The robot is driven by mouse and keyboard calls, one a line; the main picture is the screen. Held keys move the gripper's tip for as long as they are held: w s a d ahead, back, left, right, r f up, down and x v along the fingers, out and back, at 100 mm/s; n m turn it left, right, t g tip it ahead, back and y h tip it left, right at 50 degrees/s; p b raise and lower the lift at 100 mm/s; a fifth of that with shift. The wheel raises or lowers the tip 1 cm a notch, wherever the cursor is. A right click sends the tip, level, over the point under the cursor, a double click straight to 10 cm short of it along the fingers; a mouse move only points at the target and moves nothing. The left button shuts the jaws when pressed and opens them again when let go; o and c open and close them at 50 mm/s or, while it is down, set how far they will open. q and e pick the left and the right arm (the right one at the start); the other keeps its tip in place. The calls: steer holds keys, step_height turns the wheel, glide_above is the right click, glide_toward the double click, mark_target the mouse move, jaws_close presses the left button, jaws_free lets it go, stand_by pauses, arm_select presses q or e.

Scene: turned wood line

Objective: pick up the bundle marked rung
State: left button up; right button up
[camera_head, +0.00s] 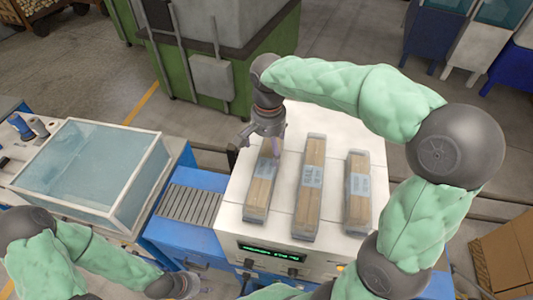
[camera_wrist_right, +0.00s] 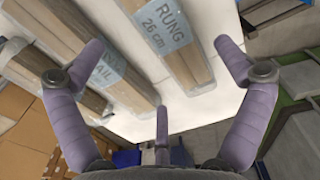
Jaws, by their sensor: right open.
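The bundle marked RUNG 26 cm (camera_wrist_right: 172,42) is pale wood strips in clear wrap with a bluish label. In the head view it is the leftmost of three bundles (camera_head: 260,196), lying flat on the white table top. My right gripper (camera_head: 262,143) is over its far end, partly hiding it. In the right wrist view the three purple fingers of this gripper (camera_wrist_right: 160,78) are spread wide with nothing between them; the RUNG bundle lies beyond them, apart from the fingers. My left gripper (camera_head: 183,286) is low at the bottom edge, its fingers too small to read.
A middle bundle (camera_head: 309,200), its label ending in "AIL" in the wrist view, and a right bundle (camera_head: 358,205) lie alongside with gaps between. A roller strip (camera_head: 188,205) and a clear-walled case (camera_head: 90,165) stand left. A green machine (camera_head: 215,60) stands behind the table.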

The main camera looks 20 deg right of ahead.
mark_target(269, 169)
steer(key=shift+s+f, duration=0.1)
steer(key=shift+s, duration=0.15)
steer(key=shift+s+a+f, duration=0.2)
steer(key=shift+s+f, duration=0.1)
steer(key=shift+f, duration=0.25)
steer(key=shift+s+a+f, duration=0.15)
steer(key=shift+s+f, duration=0.1)
steer(key=shift+f, duration=0.25)
steer(key=shift+w+d+f, duration=0.1)
steer(key=shift+w+f, duration=0.05)
steer(key=shift+f, duration=0.4)
steer(key=shift+w+d+f, duration=0.1)
steer(key=shift+w+f, duration=0.05)
steer(key=shift+f, duration=0.4)
steer(key=shift+w+f, duration=0.15)
steer(key=shift+f, duration=0.15)
steer(key=shift+f+p, duration=0.45)
steer(key=shift+f, duration=0.05)
steer(key=f, duration=0.3)
steer(key=shift+w+d+f+p, duration=0.15)
steer(key=shift+d+p, duration=0.1)
steer(key=shift+p, duration=0.15)
steer(key=shift+f, duration=0.45)
arm_select(q)
steer(key=shift+s+a+r, duration=0.1)
steer(key=shift+s+r, duration=0.1)
steer(key=shift+r, duration=0.3)
steer(key=shift+s+a+r, duration=0.1)
steer(key=shift+s+r, duration=0.05)
steer(key=shift+r, duration=0.35)
